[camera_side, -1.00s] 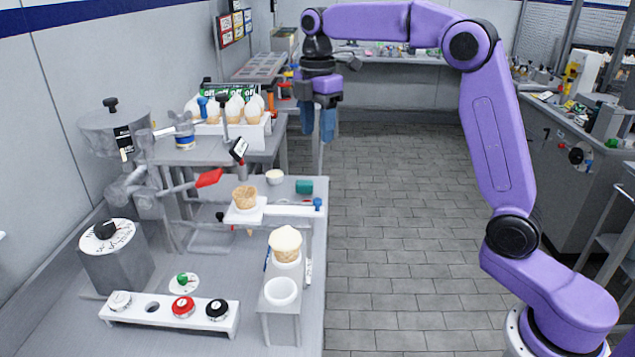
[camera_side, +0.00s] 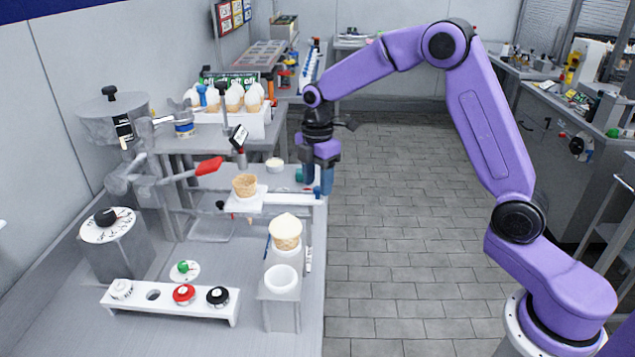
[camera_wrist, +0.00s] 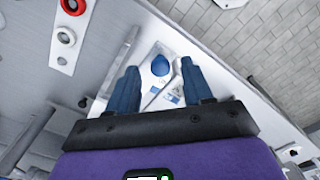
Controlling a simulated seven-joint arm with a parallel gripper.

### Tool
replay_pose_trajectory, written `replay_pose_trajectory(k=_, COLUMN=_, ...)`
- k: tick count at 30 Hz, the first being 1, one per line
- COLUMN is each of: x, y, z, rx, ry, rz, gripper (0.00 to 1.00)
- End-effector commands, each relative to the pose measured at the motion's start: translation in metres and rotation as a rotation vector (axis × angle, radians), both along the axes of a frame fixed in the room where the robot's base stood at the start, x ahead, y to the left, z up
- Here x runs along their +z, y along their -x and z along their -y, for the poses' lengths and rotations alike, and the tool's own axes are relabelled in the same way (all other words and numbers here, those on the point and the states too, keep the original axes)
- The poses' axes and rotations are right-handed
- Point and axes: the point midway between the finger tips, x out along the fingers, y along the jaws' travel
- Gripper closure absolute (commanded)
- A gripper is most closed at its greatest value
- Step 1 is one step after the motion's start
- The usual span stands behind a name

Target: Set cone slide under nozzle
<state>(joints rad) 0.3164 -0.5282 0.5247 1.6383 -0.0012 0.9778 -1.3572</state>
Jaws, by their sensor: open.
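The cone slide is a white bar (camera_side: 290,198) with a plate at its left end and a blue knob (camera_side: 317,192) at its right end. A waffle cone (camera_side: 245,184) stands upright in the plate. The grey dispenser (camera_side: 118,150) with a red lever (camera_side: 208,166) is to the left; I cannot clearly make out its nozzle. My gripper (camera_side: 317,186) points down at the knob end of the slide, fingers apart. In the wrist view the blue knob (camera_wrist: 160,65) appears between the fingertips of my gripper (camera_wrist: 158,68); contact cannot be told.
A filled cone (camera_side: 286,230) stands in a holder beside an empty white cup (camera_side: 281,278) in front. A rack with red and black knobs (camera_side: 180,301) is at front left. Several cones (camera_side: 233,100) stand in a white holder behind. The floor at right is clear.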

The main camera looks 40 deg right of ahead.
Motion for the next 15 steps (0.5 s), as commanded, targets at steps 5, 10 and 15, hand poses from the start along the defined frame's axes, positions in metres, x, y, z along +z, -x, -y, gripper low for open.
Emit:
replay_pose_trajectory(k=5, x=-0.0092, y=0.0004, z=0.0001, rx=0.0, ry=0.0, rz=-0.001, gripper=0.5)
replay_pose_trajectory(k=10, x=-0.01, y=0.0003, z=0.0, rx=0.0, ry=0.0, rz=0.0, gripper=0.5)
replay_pose_trajectory(k=15, x=-0.0098, y=0.0002, z=-0.0001, rx=0.0, ry=0.0, rz=0.0, gripper=0.72)
